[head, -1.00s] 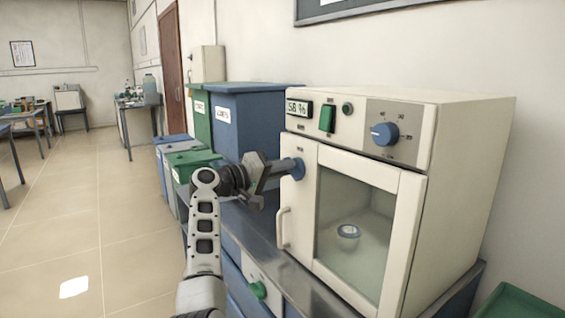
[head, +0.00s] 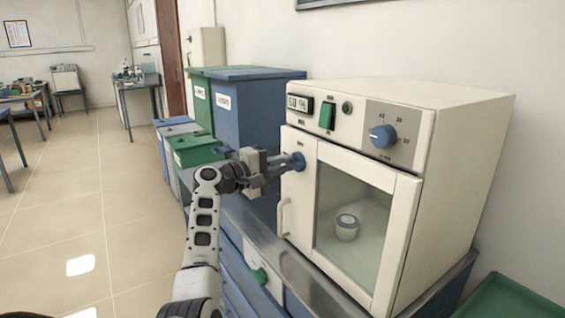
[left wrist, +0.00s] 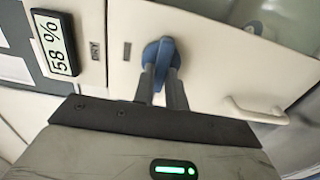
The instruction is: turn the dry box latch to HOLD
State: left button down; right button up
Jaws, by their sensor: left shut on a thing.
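The cream dry box (head: 455,180) stands on a bench, its glass door (head: 352,215) closed. The blue latch (head: 298,161) is on the upper left of the door front. My left gripper (head: 286,165) reaches it from the left and is shut on it. In the left wrist view both fingers (left wrist: 162,85) grip the blue latch (left wrist: 160,55), whose lower part is hidden between them. A small dark mark lies to its left, beside the label "DRY". My right gripper is not in view.
A display (left wrist: 55,42) reads 58 %. A green switch (head: 327,116) and a blue dial (head: 383,136) sit above the door. A white door handle (head: 283,217) is below the latch. A jar (head: 347,226) stands inside. Blue and green bins (head: 246,110) stand behind my gripper.

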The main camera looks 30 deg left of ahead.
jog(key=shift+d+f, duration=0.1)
pick_arm(q)
jog(key=c, duration=1.4)
grip_release()
jog(key=shift+c, duration=0.2)
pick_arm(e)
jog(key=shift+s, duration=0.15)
pick_arm(q)
jog(key=b+v, duration=0.3)
jog(key=v, duration=1.3)
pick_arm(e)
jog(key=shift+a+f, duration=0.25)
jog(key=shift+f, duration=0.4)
pick_arm(q)
jog(key=shift+d, duration=0.1)
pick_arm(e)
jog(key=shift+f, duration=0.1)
